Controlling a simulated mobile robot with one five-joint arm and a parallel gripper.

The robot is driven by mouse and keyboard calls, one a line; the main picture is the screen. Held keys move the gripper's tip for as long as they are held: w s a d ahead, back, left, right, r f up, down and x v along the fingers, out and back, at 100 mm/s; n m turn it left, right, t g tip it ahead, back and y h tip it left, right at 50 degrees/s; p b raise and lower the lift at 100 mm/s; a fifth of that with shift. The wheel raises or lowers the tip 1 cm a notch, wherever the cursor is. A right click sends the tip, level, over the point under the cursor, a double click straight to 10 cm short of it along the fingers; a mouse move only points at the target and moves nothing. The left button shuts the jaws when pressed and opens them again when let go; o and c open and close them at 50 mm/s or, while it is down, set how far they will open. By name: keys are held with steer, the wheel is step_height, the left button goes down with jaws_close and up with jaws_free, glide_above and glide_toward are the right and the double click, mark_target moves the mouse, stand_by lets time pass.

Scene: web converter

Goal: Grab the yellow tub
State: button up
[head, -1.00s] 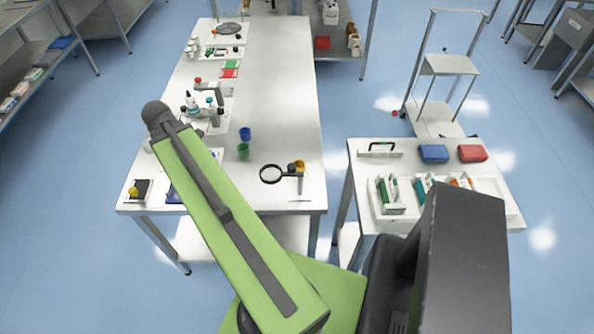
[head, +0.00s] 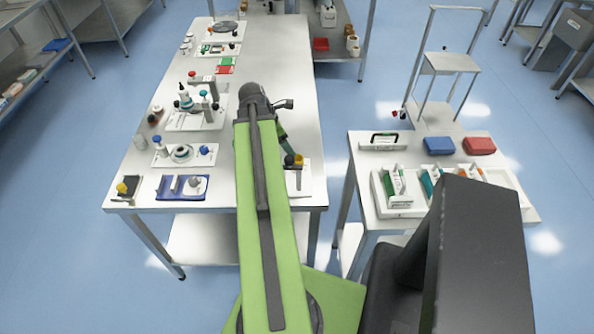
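The magnifier and the blue and green tubs are hidden behind my arm.
A blue tray (head: 182,188) and white trays of bottles and tools line the left side. A smaller table (head: 365,175) with boxes stands to the right, across a gap.

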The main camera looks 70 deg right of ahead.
steer(key=b, duration=0.3)
glide_toward(297, 159)
steer(key=shift+s+a+f, duration=0.55)
steer(key=shift+s+f, duration=0.1)
steer(key=shift+f, duration=0.3)
steer(key=shift+s+d+f+b, duration=0.15)
steer(key=shift+f+b, duration=0.15)
steer(key=shift+r, duration=0.1)
steer(key=b+x, duration=0.4)
steer(key=x, duration=0.1)
steer(key=shift+s+b, duration=0.2)
steer(key=shift+b, duration=0.15)
jaws_close()
steer(key=shift+r, duration=0.1)
